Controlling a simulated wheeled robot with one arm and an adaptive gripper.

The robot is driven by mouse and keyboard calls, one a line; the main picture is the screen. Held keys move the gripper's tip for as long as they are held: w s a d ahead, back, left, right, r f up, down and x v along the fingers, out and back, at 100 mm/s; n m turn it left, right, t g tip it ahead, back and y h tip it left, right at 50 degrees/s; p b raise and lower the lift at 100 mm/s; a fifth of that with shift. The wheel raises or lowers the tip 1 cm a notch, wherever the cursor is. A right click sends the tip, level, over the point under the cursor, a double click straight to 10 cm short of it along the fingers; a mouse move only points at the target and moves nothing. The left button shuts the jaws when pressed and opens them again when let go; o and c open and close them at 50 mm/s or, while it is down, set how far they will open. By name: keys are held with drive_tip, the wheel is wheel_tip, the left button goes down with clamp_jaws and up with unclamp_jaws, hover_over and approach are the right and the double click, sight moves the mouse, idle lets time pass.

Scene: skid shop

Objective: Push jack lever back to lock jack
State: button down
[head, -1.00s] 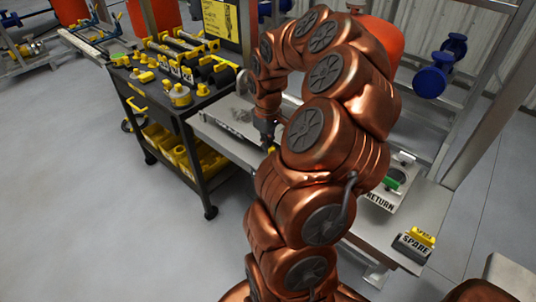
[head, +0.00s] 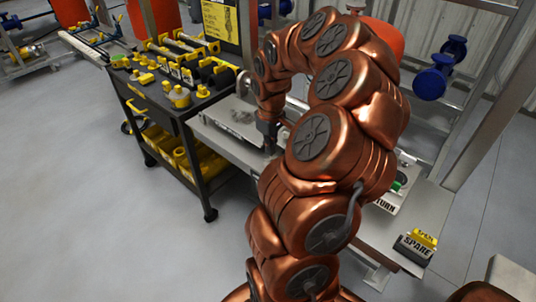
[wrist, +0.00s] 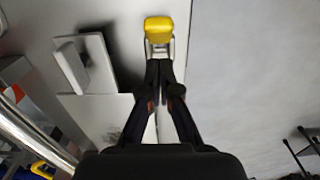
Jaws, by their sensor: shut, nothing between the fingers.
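In the wrist view, a yellow grip (wrist: 158,28) on a short metal fitting stands just beyond my fingertips. It looks like the jack lever's handle. My gripper (wrist: 160,66) is shut and empty, with its tips close to the metal below the yellow grip. I cannot tell whether they touch. In the head view my gripper (head: 269,148) points down at the grey bench (head: 232,145), and my own arm hides much of the area around it. The jack body is not clearly visible.
A pale upright block on a plate (wrist: 70,66) stands left of my fingers. A black tool cart (head: 190,108) with yellow-marked tools is beside the bench. A SPARE block (head: 414,246) sits at the bench's near right. Open floor (head: 90,200) lies left.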

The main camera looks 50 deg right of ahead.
drive_tip(key=shift+r, duration=0.1)
wheel_tip(320, 180, up, 7)
drive_tip(key=w+p, duration=0.1)
drive_tip(key=p, duration=0.1)
idle(0.7)
idle(0.4)
drive_tip(key=s+a+r+n, duration=0.1)
drive_tip(key=a+r, duration=0.2)
drive_tip(key=a, duration=0.7)
drive_tip(key=s+a+r+n, duration=0.1)
drive_tip(key=a+r, duration=0.1)
drive_tip(key=a, duration=0.8)
drive_tip(key=s+a+f+m+g+p, duration=0.1)
drive_tip(key=s+a, duration=1.1)
drive_tip(key=s, duration=0.4)
drive_tip(key=shift+a+f+m+g, duration=0.15)
drive_tip(key=shift+f+m+g, duration=0.1)
drive_tip(key=shift+m+g, duration=0.15)
